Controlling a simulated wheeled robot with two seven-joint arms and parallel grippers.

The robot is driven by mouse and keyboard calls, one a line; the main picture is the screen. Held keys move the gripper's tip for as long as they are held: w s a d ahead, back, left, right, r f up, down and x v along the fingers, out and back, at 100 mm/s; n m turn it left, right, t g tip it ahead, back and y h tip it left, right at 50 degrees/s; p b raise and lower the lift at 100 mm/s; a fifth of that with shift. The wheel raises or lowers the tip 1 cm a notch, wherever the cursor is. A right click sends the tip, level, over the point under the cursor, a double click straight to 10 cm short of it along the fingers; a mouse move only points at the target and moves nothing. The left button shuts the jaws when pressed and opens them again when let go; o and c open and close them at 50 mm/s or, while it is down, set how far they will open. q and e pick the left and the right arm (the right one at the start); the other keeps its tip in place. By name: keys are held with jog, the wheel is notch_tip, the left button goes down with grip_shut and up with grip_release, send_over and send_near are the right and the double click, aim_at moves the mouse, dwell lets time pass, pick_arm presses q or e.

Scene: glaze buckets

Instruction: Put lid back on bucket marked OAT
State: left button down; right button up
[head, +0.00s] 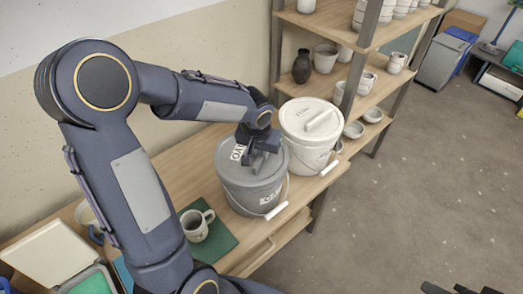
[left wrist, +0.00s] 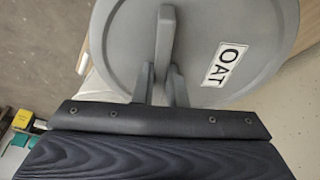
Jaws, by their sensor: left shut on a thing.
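A grey bucket (head: 245,200) stands on the wooden bench with its wire handle hanging down in front. Its round grey lid (head: 231,170) lies level over the bucket's mouth; I cannot tell whether it rests on the rim or hangs just above it. The lid's white label reads OAT in the left wrist view (left wrist: 224,65). My left gripper (head: 260,158) is over the lid, shut on its upright bar handle (left wrist: 164,40). The fingers partly hide the handle. Dark tips at the head view's bottom right edge seem to be my right gripper (head: 462,289), mostly cut off.
A white lidded bucket (head: 305,157) stands close behind and right of the grey one. A mug (head: 196,226) stands on a green mat (head: 222,240) in front left. A shelf (head: 378,88) with pots rises behind. Open floor lies to the right.

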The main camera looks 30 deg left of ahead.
pick_arm(q)
jog(key=shift+f+b, duration=0.15)
jog(key=shift+b, duration=0.15)
dwell(0.5)
dwell(0.4)
jog(key=c, duration=0.9)
grip_release()
jog(key=shift+r+p, duration=2.45)
jog(key=shift+r, duration=1.1)
grip_shut()
